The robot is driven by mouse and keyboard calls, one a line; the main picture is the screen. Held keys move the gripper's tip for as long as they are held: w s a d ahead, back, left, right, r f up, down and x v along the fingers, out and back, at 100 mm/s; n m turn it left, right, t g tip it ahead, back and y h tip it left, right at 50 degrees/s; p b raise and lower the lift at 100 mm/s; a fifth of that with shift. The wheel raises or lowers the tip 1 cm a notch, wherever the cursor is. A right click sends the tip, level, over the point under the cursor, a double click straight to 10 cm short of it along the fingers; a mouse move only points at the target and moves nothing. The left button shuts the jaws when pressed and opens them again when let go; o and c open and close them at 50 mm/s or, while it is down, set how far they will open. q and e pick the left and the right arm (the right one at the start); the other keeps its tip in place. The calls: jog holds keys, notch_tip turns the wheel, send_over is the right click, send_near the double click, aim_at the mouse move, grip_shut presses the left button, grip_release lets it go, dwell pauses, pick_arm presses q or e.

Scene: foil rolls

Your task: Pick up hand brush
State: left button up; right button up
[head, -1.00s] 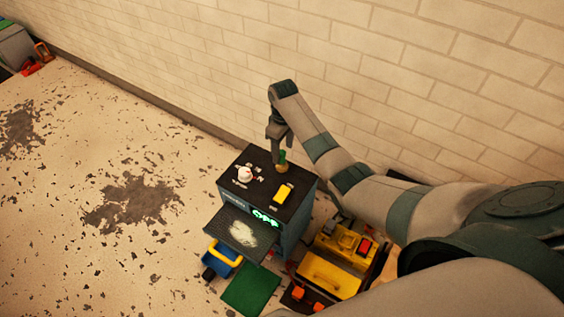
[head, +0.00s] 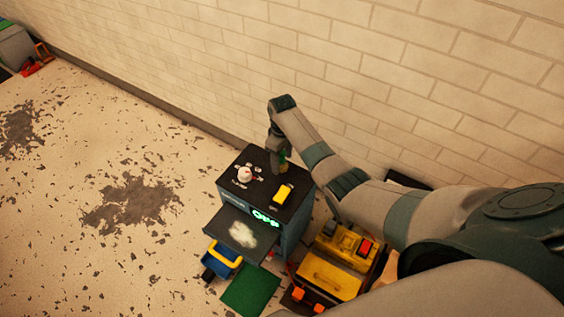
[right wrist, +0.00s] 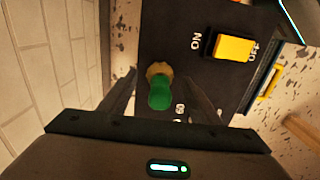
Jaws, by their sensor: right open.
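The hand brush, with a green handle and tan bristles, is on the dark top of a box-shaped machine (head: 254,196). In the head view only a bit of the brush (head: 284,163) shows beside my right gripper (head: 277,156). In the right wrist view the brush (right wrist: 159,92) shows between the two fingers of the open right gripper (right wrist: 161,80), one on each side. I cannot tell whether the fingers touch it. My left gripper is not in view.
A yellow ON/OFF switch (right wrist: 234,48) and a white dial (head: 245,174) are on the machine's top. A brick wall (head: 220,75) rises behind. Floor at left is open.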

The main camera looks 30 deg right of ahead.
jog(key=c, duration=1.2)
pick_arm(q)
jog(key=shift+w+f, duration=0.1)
pick_arm(e)
jog(key=shift+o, duration=0.2)
